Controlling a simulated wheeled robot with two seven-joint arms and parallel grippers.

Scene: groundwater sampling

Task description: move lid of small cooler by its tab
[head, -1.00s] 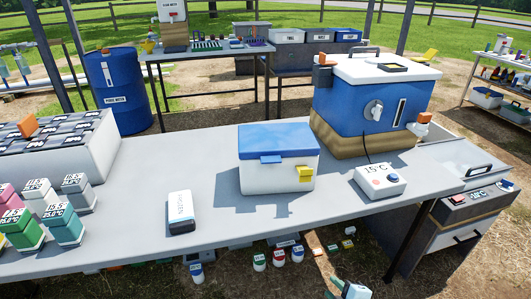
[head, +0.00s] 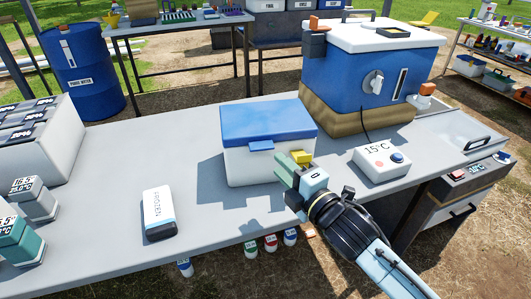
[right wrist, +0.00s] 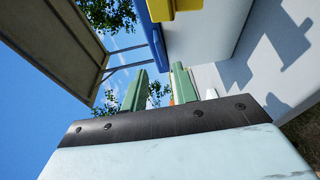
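The small cooler (head: 250,168) is a white box on the table with its blue lid (head: 268,119) shut. A blue tab (head: 260,146) sticks out from the lid's front edge, and a yellow piece (head: 301,157) sits to its right. My right gripper (head: 284,173), with green fingers, is in front of the cooler's right part, just below the yellow piece. In the right wrist view its two fingers (right wrist: 160,85) stand apart with nothing held between them. That view also shows the blue lid edge (right wrist: 155,40) and the yellow piece (right wrist: 186,5). My left gripper is out of view.
A large blue cooler (head: 345,90) stands behind right, with a white 15°C box (head: 382,161) in front of it. A small white and blue box (head: 159,213) lies to the left. Free tabletop (head: 165,155) lies left of the small cooler.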

